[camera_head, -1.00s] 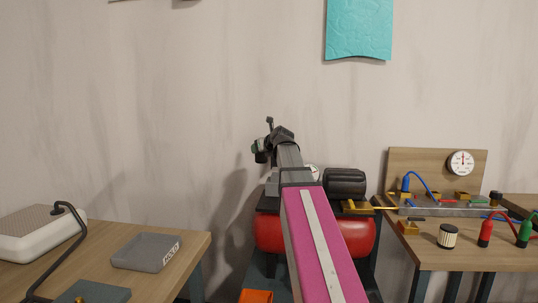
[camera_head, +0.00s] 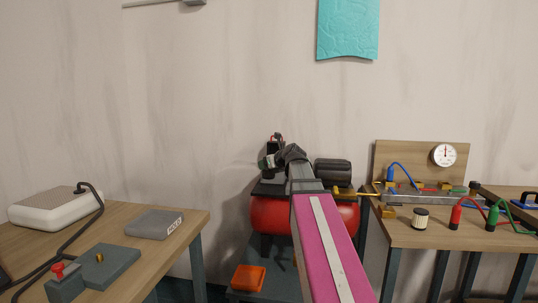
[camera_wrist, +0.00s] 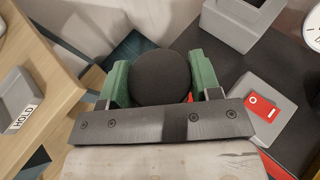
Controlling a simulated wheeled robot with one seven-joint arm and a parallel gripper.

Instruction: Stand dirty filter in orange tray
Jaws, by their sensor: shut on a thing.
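My gripper (camera_wrist: 162,80) is shut on a dark round thing, seen end-on between its green fingers in the wrist view; I take it for the dirty filter (camera_wrist: 161,77). Its sides are mostly hidden. In the head view my gripper (camera_head: 270,157) is small and far off, above the red tank, and what it holds is hard to make out. The orange tray (camera_head: 249,279) lies low, left of my pink arm, on a dark surface below the red tank. It looks empty. My gripper is well above the tray and apart from it.
A red tank (camera_head: 270,216) stands behind my arm. The right bench (camera_head: 400,236) holds a pale filter with a dark top (camera_head: 420,219), hoses and a gauge (camera_head: 444,154).

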